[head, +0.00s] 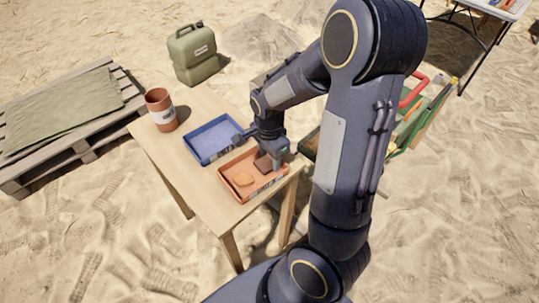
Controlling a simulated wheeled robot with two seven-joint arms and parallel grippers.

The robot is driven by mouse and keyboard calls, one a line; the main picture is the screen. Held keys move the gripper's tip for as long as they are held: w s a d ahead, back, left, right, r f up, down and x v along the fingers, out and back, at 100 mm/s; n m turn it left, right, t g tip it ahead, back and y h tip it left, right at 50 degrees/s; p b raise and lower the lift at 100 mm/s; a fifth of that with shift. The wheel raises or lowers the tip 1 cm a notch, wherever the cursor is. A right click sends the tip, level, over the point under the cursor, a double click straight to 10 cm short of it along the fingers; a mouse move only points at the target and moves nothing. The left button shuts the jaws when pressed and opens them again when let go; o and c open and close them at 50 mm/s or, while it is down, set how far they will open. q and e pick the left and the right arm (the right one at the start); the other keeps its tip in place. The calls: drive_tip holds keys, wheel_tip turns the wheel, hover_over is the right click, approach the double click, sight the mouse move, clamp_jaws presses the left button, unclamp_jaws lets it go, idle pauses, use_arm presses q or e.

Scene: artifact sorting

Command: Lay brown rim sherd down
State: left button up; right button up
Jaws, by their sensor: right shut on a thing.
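My right arm reaches over a light wooden table (203,103) in the head view. Its gripper (267,157) is at the back right part of an orange tray (240,198). It is shut on a brown sherd (262,164), which is low in the tray; whether it touches the tray floor I cannot tell. A lighter orange-tan piece (243,179) lies in the front left part of the same tray. A blue tray (193,150) stands beside it, to the upper left. My left gripper is not in view.
A red-brown labelled cup (160,110) stands on the table's left end. A green jerrycan (194,53) stands on the sand behind the table. A pallet with a cloth (65,108) lies at left. A green cart-like thing with a red handle (417,90) is partly hidden behind my arm.

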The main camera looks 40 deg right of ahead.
sight(269, 161)
drive_tip(key=o, duration=0.9)
drive_tip(key=shift+f, duration=0.1)
drive_tip(key=shift+o, duration=0.2)
drive_tip(key=shift+r, duration=0.35)
wheel_tip(269, 161, up, 11)
drive_tip(key=p, duration=0.2)
drive_tip(key=s+a+r+n+t+y, duration=0.2)
drive_tip(key=s+a+n, duration=0.4)
drive_tip(key=n, duration=0.2)
drive_tip(key=s+a+r+n+t+y, duration=0.1)
drive_tip(key=s+a+r+n+t, duration=0.2)
drive_tip(key=s+a+n, duration=0.2)
drive_tip(key=s+n, duration=0.2)
drive_tip(key=n, duration=0.1)
drive_tip(key=shift+s+a+r+n+t+y, duration=0.2)
drive_tip(key=shift+a+r+n+t+y, duration=0.1)
drive_tip(key=shift+a+y, duration=0.1)
